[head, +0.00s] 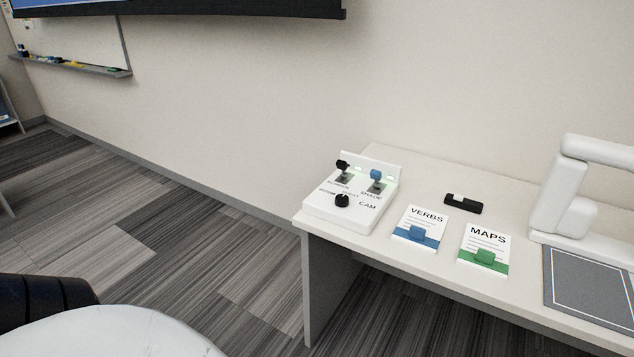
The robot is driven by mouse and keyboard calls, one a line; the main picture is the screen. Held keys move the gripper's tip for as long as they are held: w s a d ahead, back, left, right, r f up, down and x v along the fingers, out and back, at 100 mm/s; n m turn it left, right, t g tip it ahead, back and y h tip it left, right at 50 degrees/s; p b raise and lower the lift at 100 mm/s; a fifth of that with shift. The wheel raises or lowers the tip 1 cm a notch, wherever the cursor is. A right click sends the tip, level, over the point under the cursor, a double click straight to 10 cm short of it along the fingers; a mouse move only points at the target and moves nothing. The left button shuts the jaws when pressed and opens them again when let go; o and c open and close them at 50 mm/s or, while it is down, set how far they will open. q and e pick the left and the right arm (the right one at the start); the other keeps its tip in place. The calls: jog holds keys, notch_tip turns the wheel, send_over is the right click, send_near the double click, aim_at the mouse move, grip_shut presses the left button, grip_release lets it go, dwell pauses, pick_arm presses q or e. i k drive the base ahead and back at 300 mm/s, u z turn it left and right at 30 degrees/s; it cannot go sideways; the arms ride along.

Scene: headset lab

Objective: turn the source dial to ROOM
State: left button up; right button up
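A white control box (347,208) sits at the left end of the white table. The source dial (342,200) is a black round knob on the front part of its top. Lettering stands around the dial; CAM is legible at its right, while the other labels are too small to read surely. Where the dial points cannot be told. Behind it are a black-knobbed lever (342,165) and a blue-knobbed lever (376,175), the latter by the label SHADE. Neither of my grippers is in view.
On the table (420,168) lie a blue VERBS card (420,223), a green MAPS card (484,243) and a small black object (463,204). A white armed device (565,205) and a grey mat (590,285) are at right. Floor left of the table is clear.

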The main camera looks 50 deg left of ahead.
aim_at(342, 200)
jog(key=u, duration=1.6)
